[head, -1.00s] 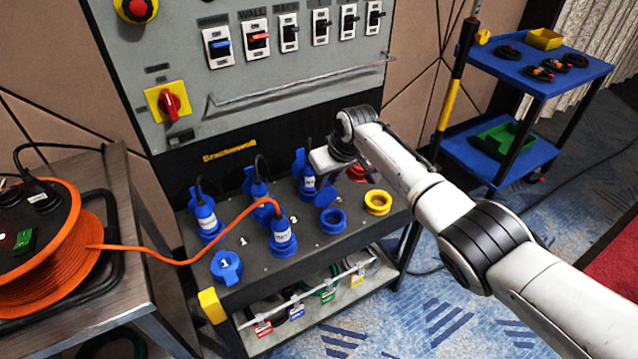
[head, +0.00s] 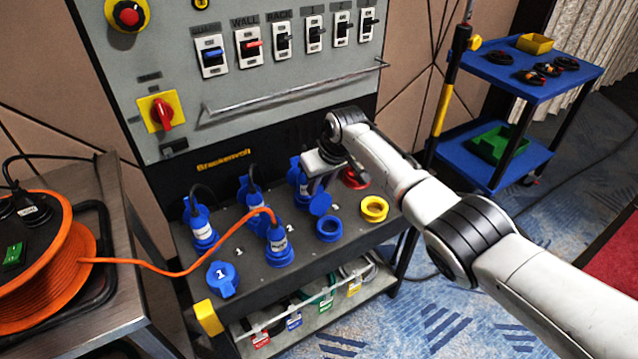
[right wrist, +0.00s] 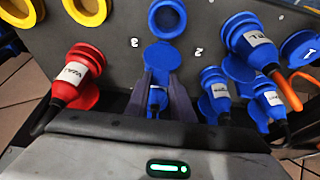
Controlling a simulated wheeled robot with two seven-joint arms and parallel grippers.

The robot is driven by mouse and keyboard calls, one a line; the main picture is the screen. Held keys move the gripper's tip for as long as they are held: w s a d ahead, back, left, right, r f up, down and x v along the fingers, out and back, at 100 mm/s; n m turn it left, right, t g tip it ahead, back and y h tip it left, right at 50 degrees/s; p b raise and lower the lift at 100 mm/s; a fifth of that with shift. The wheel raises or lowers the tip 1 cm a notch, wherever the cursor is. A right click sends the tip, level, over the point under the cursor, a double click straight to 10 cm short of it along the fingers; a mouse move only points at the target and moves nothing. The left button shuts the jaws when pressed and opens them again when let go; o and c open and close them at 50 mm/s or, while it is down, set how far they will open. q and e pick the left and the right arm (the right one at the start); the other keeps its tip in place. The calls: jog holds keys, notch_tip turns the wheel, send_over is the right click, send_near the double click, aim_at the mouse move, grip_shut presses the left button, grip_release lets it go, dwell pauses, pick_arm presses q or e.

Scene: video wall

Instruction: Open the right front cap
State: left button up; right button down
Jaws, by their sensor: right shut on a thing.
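The blue front socket marked 3 (head: 329,230) stands with its round cap (head: 320,203) raised off the opening and tipped back. In the right wrist view the socket (right wrist: 167,18) is open and the cap (right wrist: 162,55) lies on the gripper's side of it. My right gripper (right wrist: 162,78) has its fingertips at the cap's near edge and is shut on it. In the head view the gripper (head: 320,190) comes down just behind the cap, partly hidden by my wrist. My left gripper is in neither view.
A blue plug (head: 297,175) stands close behind the gripper. An orange-cabled plug (head: 280,245) sits to the left, a yellow socket (head: 374,209) to the right. A red plug (right wrist: 77,78) is near too. The handrail (head: 290,93) crosses the panel above.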

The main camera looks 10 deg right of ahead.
jog(key=c, duration=1.6)
grip_release()
jog(key=shift+w+a+r, duration=0.3)
jog(key=shift+w+r, duration=0.05)
jog(key=shift+r, duration=0.05)
jog(key=shift+o, duration=0.4)
jog(key=shift+s+d+f, duration=0.1)
jog(key=shift+d+f, duration=0.05)
jog(key=shift+f, duration=0.05)
jog(key=shift+s+d+r+p, duration=0.1)
jog(key=shift+s+r+p, duration=0.1)
jog(key=shift+r+p, duration=0.3)
jog(key=p+v, duration=0.1)
jog(key=v, duration=0.8)
jog(key=shift+s, duration=0.15)
jog(key=shift+r, duration=0.1)
